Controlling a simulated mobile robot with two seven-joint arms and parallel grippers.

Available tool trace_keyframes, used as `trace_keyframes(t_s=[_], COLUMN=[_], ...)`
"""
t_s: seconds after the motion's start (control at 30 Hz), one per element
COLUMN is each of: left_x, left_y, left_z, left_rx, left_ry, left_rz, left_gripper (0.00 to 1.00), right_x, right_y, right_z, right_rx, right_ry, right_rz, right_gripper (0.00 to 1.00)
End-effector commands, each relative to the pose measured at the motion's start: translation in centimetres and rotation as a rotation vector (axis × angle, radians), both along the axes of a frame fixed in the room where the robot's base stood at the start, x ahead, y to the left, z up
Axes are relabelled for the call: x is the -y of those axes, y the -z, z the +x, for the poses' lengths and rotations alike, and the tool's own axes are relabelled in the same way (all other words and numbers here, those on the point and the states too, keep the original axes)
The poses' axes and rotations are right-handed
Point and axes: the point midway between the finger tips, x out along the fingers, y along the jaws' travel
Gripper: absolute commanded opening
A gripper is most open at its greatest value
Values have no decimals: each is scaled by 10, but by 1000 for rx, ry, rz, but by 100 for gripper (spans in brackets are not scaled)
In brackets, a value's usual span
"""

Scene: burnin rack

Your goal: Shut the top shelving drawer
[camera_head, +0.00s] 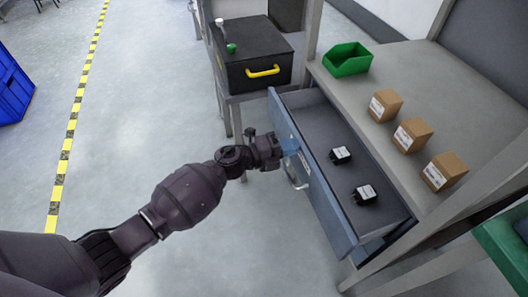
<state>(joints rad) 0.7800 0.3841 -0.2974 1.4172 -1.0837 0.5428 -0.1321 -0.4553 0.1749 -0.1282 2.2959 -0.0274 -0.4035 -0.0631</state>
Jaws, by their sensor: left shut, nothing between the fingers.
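The top drawer (333,212) of the shelving is pulled out, with its blue-grey front facing me. Its metal handle (297,175) is on that front. Two small black labelled devices, a nearer one (364,195) and a farther one (341,155), lie on the drawer's grey floor. My left gripper (283,153) is shut and empty, at the drawer front near its far end, just beyond the handle. Its fingertips are at or very close to the panel; I cannot tell if they touch. My right gripper is not in view.
The grey worktop (445,105) above the drawer holds a green bin (347,60) and three cardboard boxes (411,135). A black case (253,55) with a yellow handle stands beyond the drawer. A blue crate (12,88) is at far left. The floor before the drawer is clear.

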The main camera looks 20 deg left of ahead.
Motion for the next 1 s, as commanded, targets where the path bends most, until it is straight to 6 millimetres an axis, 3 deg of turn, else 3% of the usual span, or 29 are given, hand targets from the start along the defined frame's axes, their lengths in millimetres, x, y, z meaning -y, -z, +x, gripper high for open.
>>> trace_keyframes(t_s=[0.2,0.5,0.7,1.0], left_x=[51,99,114,120], left_y=[3,3,2,-1], left_z=[33,65,76,81], left_rx=[-2,-4,-3,1], left_ry=[3,1,1,-1], left_rz=[-2,-1,-1,-2], left_gripper=[0,0,0,0], right_x=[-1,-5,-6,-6], right_y=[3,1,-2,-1], right_z=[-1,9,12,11], right_rx=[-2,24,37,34], right_ry=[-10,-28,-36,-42], right_rz=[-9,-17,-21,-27], right_gripper=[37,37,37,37])
